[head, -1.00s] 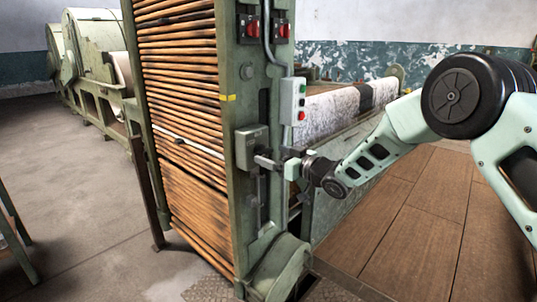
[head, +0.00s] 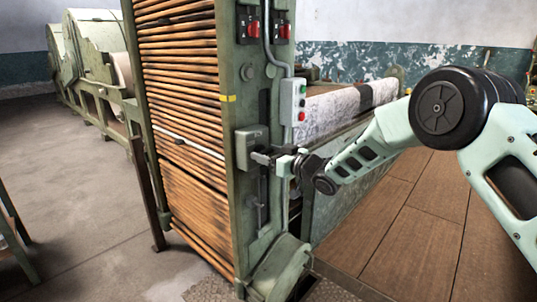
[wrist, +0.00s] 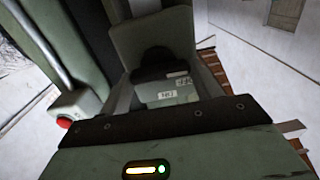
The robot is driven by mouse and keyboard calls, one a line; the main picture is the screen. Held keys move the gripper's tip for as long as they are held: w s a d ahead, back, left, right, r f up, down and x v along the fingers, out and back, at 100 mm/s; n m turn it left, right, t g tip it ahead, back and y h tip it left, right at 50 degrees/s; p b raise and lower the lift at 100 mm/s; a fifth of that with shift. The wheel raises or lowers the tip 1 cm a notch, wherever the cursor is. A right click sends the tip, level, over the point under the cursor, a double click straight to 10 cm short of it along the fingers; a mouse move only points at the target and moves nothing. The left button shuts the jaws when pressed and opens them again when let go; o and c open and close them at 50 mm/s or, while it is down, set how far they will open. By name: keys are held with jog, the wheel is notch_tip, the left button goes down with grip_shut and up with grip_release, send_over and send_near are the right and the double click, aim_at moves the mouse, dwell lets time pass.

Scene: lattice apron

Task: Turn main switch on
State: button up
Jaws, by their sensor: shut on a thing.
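The main switch appears to be the grey-green box (head: 243,150) on the front post of the machine. In the wrist view the box (wrist: 150,38) is straight ahead, with a dark recess in its face. My gripper (head: 262,157) is at the box's lower right side. In the wrist view my gripper (wrist: 163,85) has its fingers on both sides of a grey-green handle (wrist: 168,95) with small light labels, and is shut on it. The labels are too small to read surely. The fingers' contact is partly hidden in the head view.
A push-button box (head: 293,100) with green and red buttons sits just above right of my gripper. Two red switches (head: 253,29) (head: 284,30) are higher on the post. Wooden slats (head: 185,130) fill the left side. The wooden floor (head: 400,240) at right is clear.

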jog(key=m+p, duration=0.3)
jog(key=m, duration=0.1)
jog(key=shift+w+d+r, duration=0.1)
jog(key=m+p, duration=0.1)
jog(key=m, duration=0.3)
jog(key=shift+m+p, duration=0.35)
jog(key=shift+m, duration=0.05)
jog(key=m, duration=0.5)
jog(key=shift+w+d+f+p, duration=0.1)
jog(key=shift+w+f+p, duration=0.05)
jog(key=shift+f+p, duration=0.2)
jog(key=shift+m, duration=2)
jog(key=o, duration=1)
